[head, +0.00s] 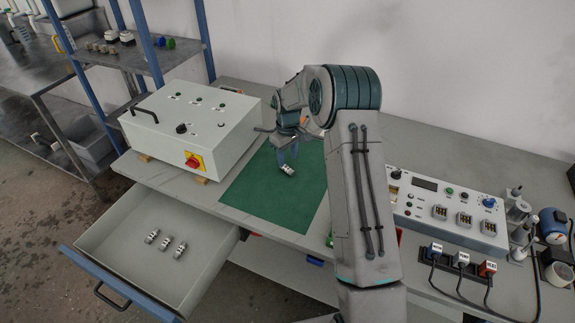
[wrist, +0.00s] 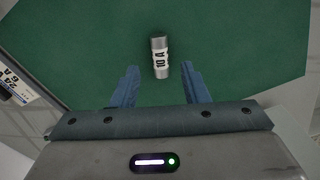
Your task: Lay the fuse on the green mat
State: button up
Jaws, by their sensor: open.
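A fuse (wrist: 160,57) lies on the green mat (wrist: 85,50) in the wrist view. It is a short cylinder with silver ends and a white label reading "10 A". My gripper (wrist: 158,82) is open, with its two blue fingers apart on either side of the fuse's near end and not touching it. In the head view the fuse (head: 288,169) lies on the mat (head: 255,195) just below my gripper (head: 286,155). Part of the mat is hidden behind my arm.
A white control box (head: 190,125) with a red switch stands left of the mat. An open drawer (head: 125,225) holds several more fuses (head: 166,243). A test panel (head: 450,205) with plugs and cables is on the right. The mat's front part is clear.

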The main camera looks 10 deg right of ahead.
aim_at(288, 168)
jog(key=s+r, duration=0.2)
jog(key=r, duration=0.5)
jog(key=s+r, duration=0.3)
jog(key=r, duration=0.4)
jog(key=s+r+m+t, duration=0.1)
jog(key=s+r+m, duration=0.1)
jog(key=s+r, duration=0.6)
jog(key=s+f+m+t, duration=0.2)
jog(key=s+m, duration=0.2)
jog(key=s, duration=2)
jog(key=shift+s+a+b, duration=0.15)
jog(key=shift+a+b, duration=0.05)
jog(key=shift+b, duration=0.25)
jog(key=shift+f, duration=0.1)
jog(key=shift+c, duration=0.5)
